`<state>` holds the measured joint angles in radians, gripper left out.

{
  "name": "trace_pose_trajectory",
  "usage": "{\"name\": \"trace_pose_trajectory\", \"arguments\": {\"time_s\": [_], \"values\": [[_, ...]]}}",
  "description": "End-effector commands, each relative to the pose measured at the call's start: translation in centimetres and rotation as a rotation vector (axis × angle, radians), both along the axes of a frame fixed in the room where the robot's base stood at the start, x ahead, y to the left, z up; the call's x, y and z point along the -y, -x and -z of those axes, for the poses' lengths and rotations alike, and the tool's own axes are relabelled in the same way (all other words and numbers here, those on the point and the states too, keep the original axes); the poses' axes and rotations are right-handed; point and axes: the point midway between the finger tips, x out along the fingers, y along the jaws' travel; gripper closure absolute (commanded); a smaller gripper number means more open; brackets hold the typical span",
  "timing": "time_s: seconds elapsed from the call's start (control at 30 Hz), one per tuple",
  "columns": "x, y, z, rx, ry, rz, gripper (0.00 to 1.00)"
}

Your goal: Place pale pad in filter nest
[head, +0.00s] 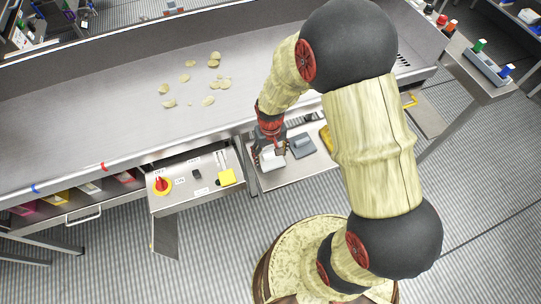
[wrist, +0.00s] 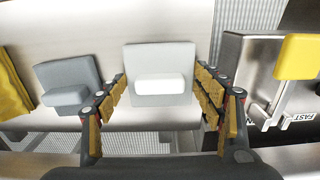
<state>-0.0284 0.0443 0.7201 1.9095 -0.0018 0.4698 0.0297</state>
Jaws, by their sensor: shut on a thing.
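The pale pad (wrist: 160,52) is a light grey square plate with a white raised block across it. In the wrist view it sits between the two fingers of my gripper (wrist: 160,82), which touch its left and right sides. The head view shows my gripper (head: 269,147) low over a small steel shelf, with the pale pad (head: 272,161) at its tips. I cannot tell whether the pad rests on the shelf or is just above it. I cannot make out the filter nest for certain in either view.
A darker grey pad (wrist: 68,84) lies left of the pale one, with a yellow item (wrist: 12,88) beyond it. A control panel (head: 205,196) with a red knob and a yellow block stands beside the shelf. Chips (head: 215,62) lie scattered on the long steel tray behind.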

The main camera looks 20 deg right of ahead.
Motion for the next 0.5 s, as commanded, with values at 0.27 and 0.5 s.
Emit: {"name": "trace_pose_trajectory", "arguments": {"time_s": [0.27,0.5], "values": [[-0.02,-0.09,0.06,0.002,0.0,0.0,0.54],[-0.02,-0.08,0.29,0.002,0.0,0.0,0.25]]}}
